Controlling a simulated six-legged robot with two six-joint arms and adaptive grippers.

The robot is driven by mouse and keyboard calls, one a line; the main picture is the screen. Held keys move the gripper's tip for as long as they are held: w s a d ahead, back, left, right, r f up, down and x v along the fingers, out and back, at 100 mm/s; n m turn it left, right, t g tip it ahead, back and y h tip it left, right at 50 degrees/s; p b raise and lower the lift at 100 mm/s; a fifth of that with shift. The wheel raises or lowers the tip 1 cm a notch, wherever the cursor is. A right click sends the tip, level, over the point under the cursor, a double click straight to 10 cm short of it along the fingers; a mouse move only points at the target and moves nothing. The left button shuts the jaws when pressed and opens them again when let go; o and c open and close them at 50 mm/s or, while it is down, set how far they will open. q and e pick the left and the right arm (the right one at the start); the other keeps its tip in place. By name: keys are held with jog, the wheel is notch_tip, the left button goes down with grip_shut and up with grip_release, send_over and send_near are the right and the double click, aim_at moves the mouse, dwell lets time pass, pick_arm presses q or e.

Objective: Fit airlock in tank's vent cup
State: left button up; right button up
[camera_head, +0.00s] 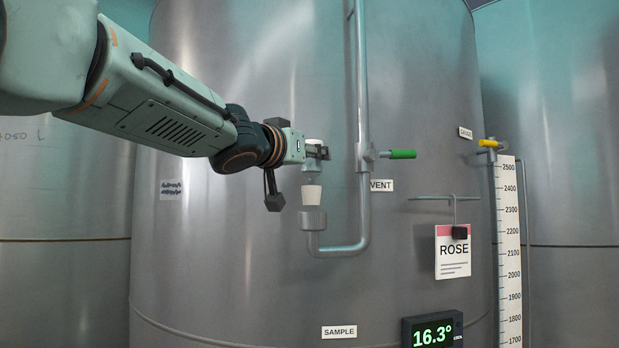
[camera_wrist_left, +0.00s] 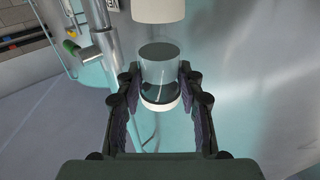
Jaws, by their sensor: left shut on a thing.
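My left gripper (camera_head: 318,153) is shut around the airlock's upper part, and the airlock hangs roughly upright in the head view. The airlock has a white cap, a clear body and a white tapered stopper (camera_head: 311,194) at its lower end. The grey vent cup (camera_head: 313,220) opens upward directly below, at the end of the bent vent pipe (camera_head: 345,248). In the left wrist view, the clear airlock body (camera_wrist_left: 159,70) sits between both fingers (camera_wrist_left: 160,100). My right gripper is not in view.
The vent pipe with its green-handled valve (camera_head: 402,154) rises just right of my gripper. The steel tank (camera_head: 230,270) stands close behind. A ROSE card (camera_head: 453,250), a white scale (camera_head: 508,250) and a temperature display (camera_head: 432,331) are farther right.

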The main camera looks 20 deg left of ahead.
aim_at(311, 176)
pick_arm(q)
jog(key=shift+s+d, duration=0.1)
jog(key=shift+d, duration=0.3)
jog(key=shift+d+f, duration=0.15)
jog(key=shift+d, duration=0.05)
jog(key=f, duration=0.1)
jog(key=a+f, duration=0.1)
jog(key=f, duration=0.1)
jog(key=shift+w+a+f, duration=0.3)
jog(key=shift+w, duration=0.05)
jog(key=shift+s+d+f, duration=0.1)
jog(key=shift+s+f, duration=0.05)
jog(key=shift+s+d, duration=0.1)
jog(key=shift+d, duration=0.25)
jog(key=shift+w+a, duration=0.15)
jog(key=shift+w, duration=0.05)
jog(key=o, duration=1)
jog(key=shift+w+a, duration=0.1)
jog(key=shift+o, duration=0.8)
jog(key=shift+s+d, duration=0.2)
jog(key=shift+s, duration=0.1)
